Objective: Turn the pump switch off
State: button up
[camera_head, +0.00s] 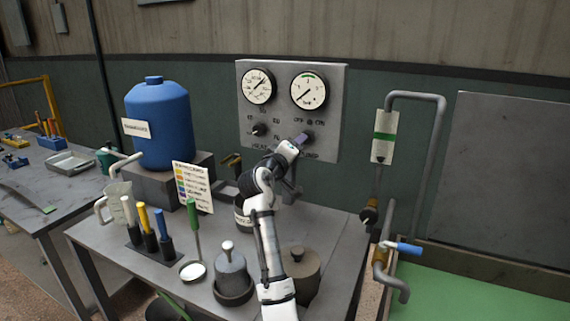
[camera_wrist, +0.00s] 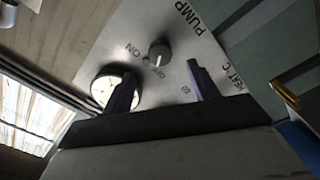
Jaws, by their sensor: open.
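The pump switch (camera_wrist: 158,52) is a round dark knob on the grey wall panel (camera_wrist: 200,48), near the printed words PUMP, ON and OFF. I cannot tell clearly which mark its pointer faces. In the head view the switch (camera_head: 308,137) is at the panel's lower right, partly hidden by my gripper (camera_head: 300,142). My gripper also shows in the wrist view (camera_wrist: 160,82). Its two dark fingers are apart, with the knob in the gap between them in that picture. Nothing is held, and contact with the knob is not visible.
A second knob (camera_head: 260,129) marked for heat is to the left on the panel, below two gauges (camera_head: 257,86). A blue tank (camera_head: 160,122), a colour card (camera_head: 191,186) and lidded pots (camera_head: 231,272) stand on the bench. Pipes with a blue-handled valve (camera_head: 405,248) are at right.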

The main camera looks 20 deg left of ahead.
jog(key=s+b, duration=0.1)
jog(key=s, duration=0.5)
jog(key=shift+s+a+b, duration=0.15)
jog(key=shift+s+b, duration=0.05)
jog(key=shift+b, duration=0.1)
